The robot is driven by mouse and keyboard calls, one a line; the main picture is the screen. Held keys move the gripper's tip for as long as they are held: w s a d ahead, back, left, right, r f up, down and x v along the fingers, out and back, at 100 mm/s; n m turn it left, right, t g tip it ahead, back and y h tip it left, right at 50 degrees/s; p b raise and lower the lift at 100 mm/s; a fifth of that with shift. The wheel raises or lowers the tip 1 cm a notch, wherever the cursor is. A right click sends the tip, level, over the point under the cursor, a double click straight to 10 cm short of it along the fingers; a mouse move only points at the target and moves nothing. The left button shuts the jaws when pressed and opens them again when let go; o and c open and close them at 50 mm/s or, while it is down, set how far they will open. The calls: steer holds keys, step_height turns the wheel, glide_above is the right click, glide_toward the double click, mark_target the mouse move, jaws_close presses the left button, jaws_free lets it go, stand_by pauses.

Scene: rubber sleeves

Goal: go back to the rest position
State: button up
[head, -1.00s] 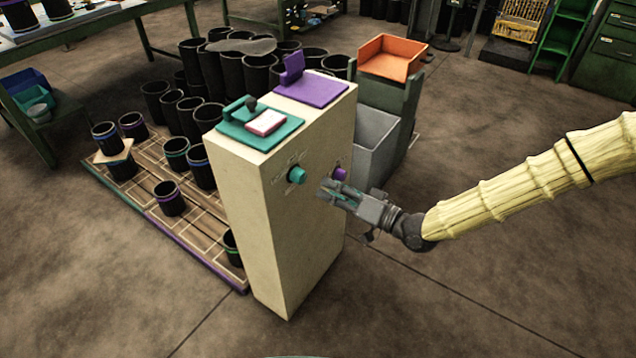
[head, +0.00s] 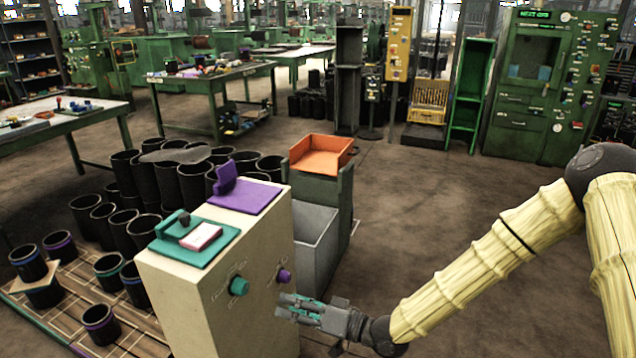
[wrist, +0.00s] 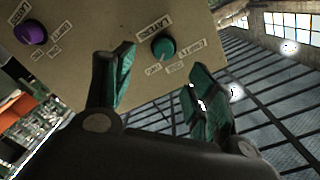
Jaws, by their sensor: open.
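My gripper (head: 298,306) is open and empty in the head view, at the end of my yellow-sleeved arm. It is in front of the cream cabinet (head: 193,304), apart from it as far as I can tell. A teal knob (head: 238,287) and a purple knob (head: 284,276) are on the cabinet's front face. In the wrist view the open teal-padded fingers (wrist: 160,85) frame the teal knob (wrist: 163,49), with the purple knob (wrist: 32,32) at the upper left. Nothing is between the fingers.
On the cabinet top are a teal plate (head: 215,252) and a purple plate (head: 250,198). Behind it stand a grey bin (head: 318,240) and an orange tray (head: 322,158). Black sleeves (head: 99,322) stand on a pallet at the left. Floor at the right (head: 450,210) is clear.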

steer(key=s+d+f+m+g+h+p, duration=0.1)
steer(key=s+d+f+m+h+p, duration=0.1)
steer(key=s+d+f+h, duration=0.45)
steer(key=s+d+f+m+g+h+p, duration=0.1)
steer(key=s+d+f+m+h+p, duration=0.2)
steer(key=s+f, duration=0.65)
steer(key=s+d+f+g+h+p, duration=0.1)
steer(key=s+d+f+g+h, duration=0.1)
steer(key=s+d, duration=0.6)
steer(key=s+d+f+g+h+p, duration=0.2)
steer(key=s+d+h, duration=0.3)
steer(key=d, duration=0.8)
steer(key=s, duration=0.3)
steer(key=shift+s+f, duration=0.15)
steer(key=shift+f, duration=0.25)
